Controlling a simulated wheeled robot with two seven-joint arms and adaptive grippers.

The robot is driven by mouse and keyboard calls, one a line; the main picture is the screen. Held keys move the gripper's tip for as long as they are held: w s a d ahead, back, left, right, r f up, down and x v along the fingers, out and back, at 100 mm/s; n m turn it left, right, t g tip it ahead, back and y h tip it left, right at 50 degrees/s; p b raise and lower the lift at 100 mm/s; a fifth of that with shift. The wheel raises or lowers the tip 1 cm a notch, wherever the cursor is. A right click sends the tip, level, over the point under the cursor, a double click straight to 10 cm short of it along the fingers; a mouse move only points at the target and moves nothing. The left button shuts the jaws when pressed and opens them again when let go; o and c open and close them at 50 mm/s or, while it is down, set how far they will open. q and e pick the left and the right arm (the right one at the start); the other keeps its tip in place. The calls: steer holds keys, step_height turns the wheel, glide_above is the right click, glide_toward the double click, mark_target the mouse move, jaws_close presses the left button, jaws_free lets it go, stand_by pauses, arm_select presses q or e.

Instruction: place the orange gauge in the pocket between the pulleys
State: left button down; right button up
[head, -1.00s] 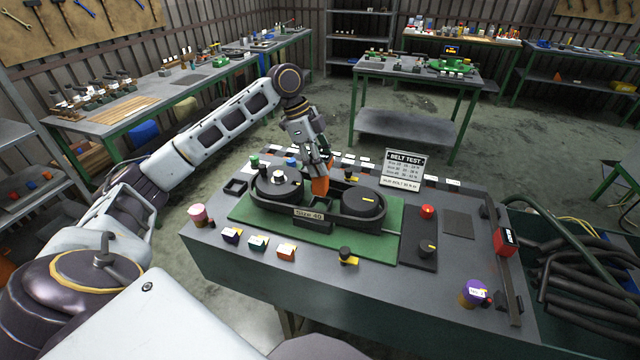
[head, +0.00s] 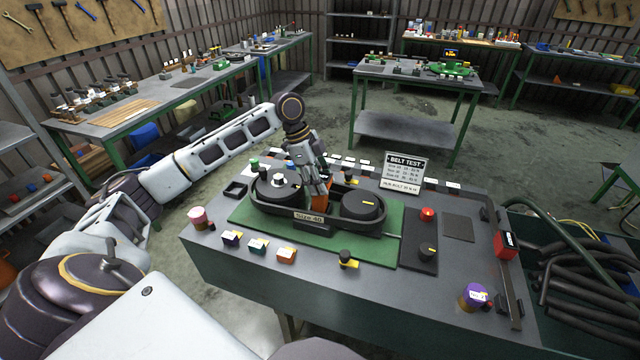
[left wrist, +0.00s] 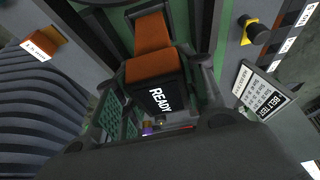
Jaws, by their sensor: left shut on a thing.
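The orange gauge (head: 321,186) is between the left pulley (head: 279,186) and the right pulley (head: 361,205), low at the black belt tray marked "Size 40" (head: 312,218). My left gripper (head: 319,190) comes down from above and is shut on the gauge, hiding much of it. In the left wrist view the gauge (left wrist: 150,66) shows orange faces and a black face reading "READY". I cannot tell whether it is fully seated in the pocket. My right gripper is not in view.
The tray sits on a green mat (head: 250,214) on the grey bench. A "BELT TEST" sign (head: 403,173) stands behind it to the right. A red button (head: 427,214) and a black knob (head: 427,252) are at the right. Small labelled blocks (head: 258,246) line the front.

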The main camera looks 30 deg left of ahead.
arm_select(q)
steer(key=shift+f, duration=0.45)
steer(key=c, duration=0.9)
jaws_free()
steer(key=shift+f, duration=0.1)
steer(key=shift+o, duration=0.2)
steer(key=v, duration=1.2)
